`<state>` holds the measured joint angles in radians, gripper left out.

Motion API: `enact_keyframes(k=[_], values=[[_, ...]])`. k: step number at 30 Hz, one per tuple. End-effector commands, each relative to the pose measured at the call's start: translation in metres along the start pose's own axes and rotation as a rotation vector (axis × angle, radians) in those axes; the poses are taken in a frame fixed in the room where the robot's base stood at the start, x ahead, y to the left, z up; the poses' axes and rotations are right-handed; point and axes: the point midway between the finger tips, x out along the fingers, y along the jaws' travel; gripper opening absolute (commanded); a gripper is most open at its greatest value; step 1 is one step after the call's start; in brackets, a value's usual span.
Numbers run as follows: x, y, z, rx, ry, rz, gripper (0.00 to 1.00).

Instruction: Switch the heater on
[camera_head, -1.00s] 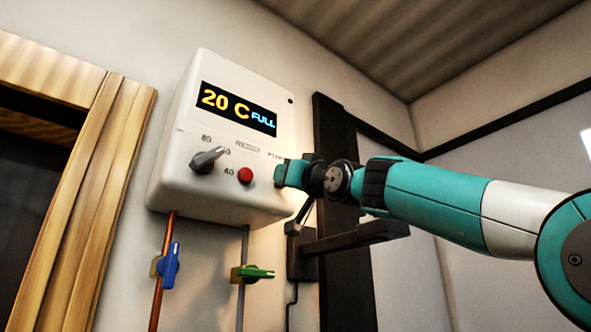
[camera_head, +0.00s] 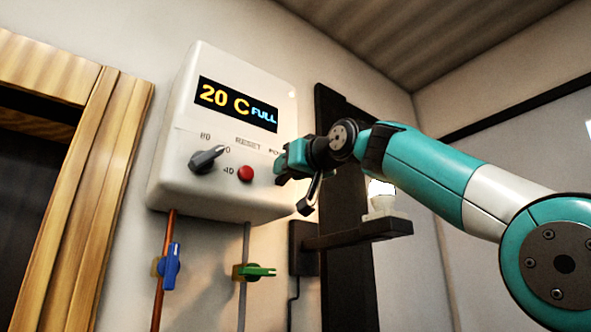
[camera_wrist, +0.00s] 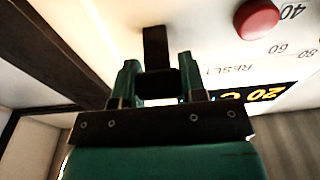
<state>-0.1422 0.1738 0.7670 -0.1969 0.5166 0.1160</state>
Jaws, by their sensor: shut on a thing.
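The heater (camera_head: 190,150) is a white box on the wall. Its display (camera_head: 236,104) reads 20 C and FULL. My gripper (camera_head: 281,164) is at the lower right of the front, beside a partly hidden label starting with "PO". In the wrist view, a dark switch lever (camera_wrist: 156,50) sticks out from the white panel, and my gripper (camera_wrist: 158,80) is shut on it. In the head view my gripper hides this lever.
A blue valve handle (camera_head: 170,266) and a green valve handle (camera_head: 260,271) are on the pipes below. A dark bracket shelf (camera_head: 350,236) with a white object (camera_head: 382,200) is under my arm. A wooden door frame (camera_head: 100,190) stands at left.

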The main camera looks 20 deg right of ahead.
Motion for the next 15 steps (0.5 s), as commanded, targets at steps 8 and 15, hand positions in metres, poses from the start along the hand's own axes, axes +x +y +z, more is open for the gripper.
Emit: enact_keyframes(k=[8,15], values=[[-0.0009,0.0013,-0.0031,0.000,0.009,0.004,0.64],[-0.0009,0.0001,-0.0015,0.000,0.006,0.001,0.64]])
